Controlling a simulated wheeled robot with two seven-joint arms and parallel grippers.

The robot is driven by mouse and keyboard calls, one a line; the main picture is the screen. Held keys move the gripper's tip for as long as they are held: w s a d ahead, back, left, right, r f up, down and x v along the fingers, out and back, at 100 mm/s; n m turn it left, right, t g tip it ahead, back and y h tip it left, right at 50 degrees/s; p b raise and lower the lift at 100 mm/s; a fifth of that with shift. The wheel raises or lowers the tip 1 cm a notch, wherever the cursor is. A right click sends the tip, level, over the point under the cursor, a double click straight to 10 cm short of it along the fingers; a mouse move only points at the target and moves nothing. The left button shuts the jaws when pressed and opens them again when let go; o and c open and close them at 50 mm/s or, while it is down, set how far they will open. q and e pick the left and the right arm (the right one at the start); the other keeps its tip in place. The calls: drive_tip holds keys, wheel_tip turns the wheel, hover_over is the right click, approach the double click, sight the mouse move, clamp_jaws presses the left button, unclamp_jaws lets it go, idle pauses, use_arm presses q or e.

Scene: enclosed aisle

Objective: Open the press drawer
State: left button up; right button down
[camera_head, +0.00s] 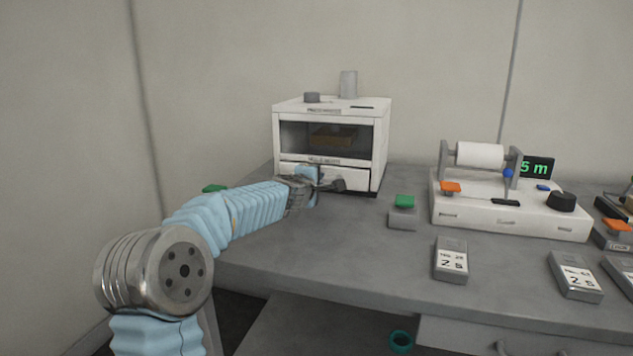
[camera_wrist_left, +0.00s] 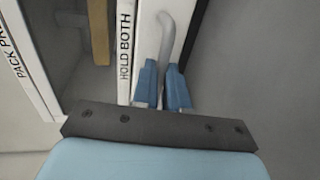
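The press (camera_head: 383,140) is a white box with a dark window, standing at the back of the grey bench. Its drawer (camera_head: 350,178) is the white front panel below the window and looks closed. My left gripper (camera_head: 316,184) is at this panel. In the left wrist view, the curved grey drawer handle (camera_wrist_left: 168,35) runs down between the two blue fingers of my left gripper (camera_wrist_left: 163,85). The fingers are close together and appear shut on the handle. Part of the handle is hidden by the fingers. My right gripper is not in view.
A grey block with a green button (camera_head: 404,202) stands right of the press. Further right is a white machine with a roller (camera_head: 480,155). Labelled grey blocks (camera_head: 450,260) lie near the front edge. Walls enclose the bench at left and back.

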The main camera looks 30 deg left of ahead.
use_arm(q)
clamp_jaws()
